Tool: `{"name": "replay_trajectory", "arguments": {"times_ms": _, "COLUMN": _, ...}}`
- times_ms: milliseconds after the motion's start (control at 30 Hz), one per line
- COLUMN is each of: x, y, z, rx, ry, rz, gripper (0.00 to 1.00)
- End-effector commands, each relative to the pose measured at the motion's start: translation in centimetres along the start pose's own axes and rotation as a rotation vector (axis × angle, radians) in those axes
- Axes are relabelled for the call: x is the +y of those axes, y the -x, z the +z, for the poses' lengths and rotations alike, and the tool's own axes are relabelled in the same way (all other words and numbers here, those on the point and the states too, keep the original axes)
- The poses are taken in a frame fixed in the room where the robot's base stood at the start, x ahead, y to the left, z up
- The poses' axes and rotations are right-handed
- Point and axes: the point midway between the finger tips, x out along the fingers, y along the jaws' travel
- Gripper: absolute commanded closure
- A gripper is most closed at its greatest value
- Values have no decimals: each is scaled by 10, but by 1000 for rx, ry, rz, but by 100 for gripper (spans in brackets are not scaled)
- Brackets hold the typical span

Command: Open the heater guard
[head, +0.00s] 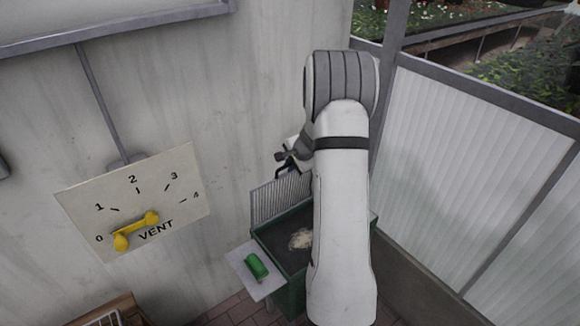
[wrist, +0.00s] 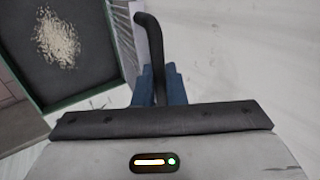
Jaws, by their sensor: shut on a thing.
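The heater guard (head: 279,199) is a grey ribbed panel standing raised at the back of a green box (head: 264,236), against the wall side. Its ribbed edge also shows in the wrist view (wrist: 124,35). My gripper (head: 287,165) is at the top of the guard, partly hidden by my arm. In the wrist view my blue fingers (wrist: 158,84) are shut on a black hooked handle (wrist: 150,38). The box's dark inside is exposed and holds a pale heap of grains (head: 301,239). My arm hides the box's right part.
A vent board (head: 135,200) with a yellow lever (head: 136,230) is on the wall at left. A green cylinder (head: 256,266) lies on a small pale shelf (head: 246,278) at the box's front left. Translucent framed panels (head: 465,150) stand at right.

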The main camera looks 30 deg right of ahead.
Motion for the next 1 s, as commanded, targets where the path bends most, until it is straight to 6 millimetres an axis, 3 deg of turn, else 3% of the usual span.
{"name": "replay_trajectory", "arguments": {"times_ms": 367, "x": -4, "y": -1, "z": 2, "rx": 3, "ry": 8, "rz": -3, "gripper": 100}}
{"name": "replay_trajectory", "arguments": {"times_ms": 400, "x": -4, "y": -1, "z": 2, "rx": 3, "ry": 9, "rz": -3, "gripper": 87}}
{"name": "replay_trajectory", "arguments": {"times_ms": 600, "x": -4, "y": -2, "z": 4, "rx": 0, "ry": 11, "rz": -2, "gripper": 73}}
{"name": "replay_trajectory", "arguments": {"times_ms": 867, "x": -4, "y": -1, "z": 6, "rx": -3, "ry": 11, "rz": -1, "gripper": 73}}
{"name": "replay_trajectory", "arguments": {"times_ms": 1000, "x": -4, "y": 14, "z": 5, "rx": 0, "ry": 11, "rz": -3, "gripper": 73}}
